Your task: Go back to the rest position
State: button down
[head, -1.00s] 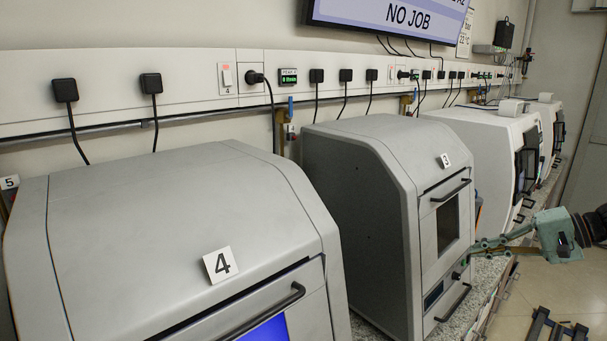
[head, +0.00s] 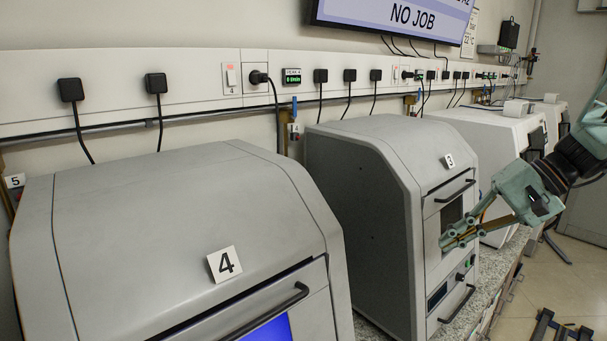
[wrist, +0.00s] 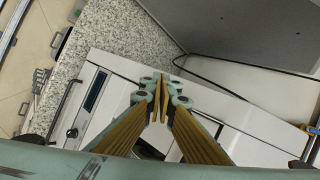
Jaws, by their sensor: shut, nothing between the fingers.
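My gripper (head: 447,241) shows at the right of the head view, green with yellowish finger pads. It is in front of the grey machine numbered 3 (head: 372,215), near that machine's front window. Its fingers point left in the picture. In the wrist view my gripper (wrist: 161,82) shows its fingertips together with nothing between them. It hangs over a white machine (wrist: 108,85) and a speckled bench top (wrist: 130,37). No object is held.
A grey machine numbered 4 (head: 170,230) stands at the near left. White machines (head: 480,140) stand further along the bench. A wall rail (head: 200,80) carries plugs and cables, and a screen (head: 400,15) reads NO JOB. Open floor (head: 575,285) lies at the right.

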jog(key=s+a+r+n+h, duration=0.1)
jog(key=s+a+r+h, duration=0.15)
jog(key=s+a, duration=0.45)
jog(key=s+a+r+n+h, duration=0.1)
jog(key=s+a+r, duration=0.2)
jog(key=s, duration=0.7)
jog(key=s+a+r+n+h, duration=0.1)
jog(key=s+a+r+h, duration=0.15)
jog(key=s+a, duration=0.45)
jog(key=s+d+n+t+h, duration=0.1)
jog(key=s+d+h, duration=0.1)
jog(key=s, duration=1.1)
jog(key=shift+d+n, duration=0.4)
jog(key=shift+d, duration=0.1)
